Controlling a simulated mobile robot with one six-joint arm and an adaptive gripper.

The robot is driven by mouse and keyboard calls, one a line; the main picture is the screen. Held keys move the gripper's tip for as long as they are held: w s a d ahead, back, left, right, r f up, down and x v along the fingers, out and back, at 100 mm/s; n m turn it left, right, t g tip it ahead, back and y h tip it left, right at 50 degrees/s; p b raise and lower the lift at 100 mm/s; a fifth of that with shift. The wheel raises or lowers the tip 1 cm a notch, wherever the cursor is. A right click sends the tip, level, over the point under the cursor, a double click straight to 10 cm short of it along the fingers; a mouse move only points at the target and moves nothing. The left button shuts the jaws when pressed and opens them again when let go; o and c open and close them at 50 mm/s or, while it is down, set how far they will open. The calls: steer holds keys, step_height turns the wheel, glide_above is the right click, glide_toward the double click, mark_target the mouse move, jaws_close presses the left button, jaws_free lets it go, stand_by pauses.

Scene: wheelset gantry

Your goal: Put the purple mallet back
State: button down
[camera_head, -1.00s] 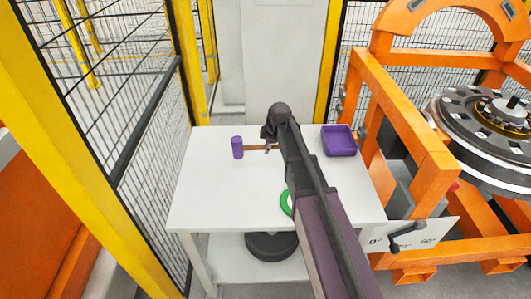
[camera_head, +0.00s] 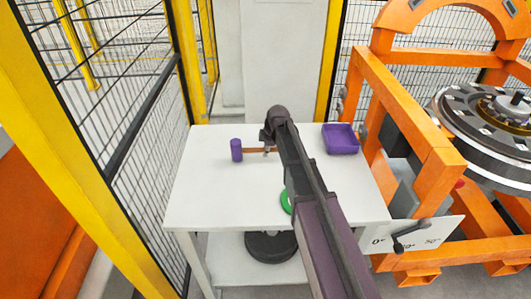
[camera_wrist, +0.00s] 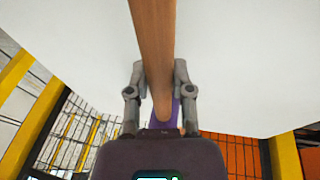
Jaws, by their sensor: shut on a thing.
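The purple mallet has a purple head (camera_head: 237,150) and a brown wooden handle, and it is over the back left of the white table (camera_head: 215,195). My gripper (camera_head: 267,149) is at its handle, to the right of the head. In the wrist view the brown handle (camera_wrist: 153,40) runs between both fingers of my gripper (camera_wrist: 160,92), which are shut on it. A bit of purple shows behind the handle there. I cannot tell whether the mallet touches the tabletop. My arm hides the far end of the handle in the head view.
A purple tray (camera_head: 342,150) sits at the table's back right. A green ring (camera_head: 286,201) is partly hidden by my arm. A dark disc (camera_head: 270,247) lies on the lower shelf. An orange gantry (camera_head: 430,150) stands close on the right, a mesh fence (camera_head: 130,130) on the left.

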steer(key=shift+f+b, duration=0.4)
steer(key=shift+b, duration=0.05)
steer(key=c, duration=0.5)
jaws_free()
steer(key=shift+r, duration=0.2)
steer(key=shift+r+p, duration=0.35)
steer(key=shift+p, duration=0.25)
steer(key=p+v, duration=1.1)
steer(key=shift+r, duration=0.4)
steer(key=shift+s+d, duration=0.1)
steer(key=shift+s, duration=0.05)
steer(key=s+d+m+g+h, duration=0.1)
steer(key=s+d+m, duration=0.3)
steer(key=s+m, duration=0.5)
steer(key=s+d+m+g+h, duration=0.1)
steer(key=s+d+m, duration=0.4)
steer(key=s, duration=0.9)
steer(key=shift+f+m, duration=0.4)
steer(key=shift+m, duration=1.5)
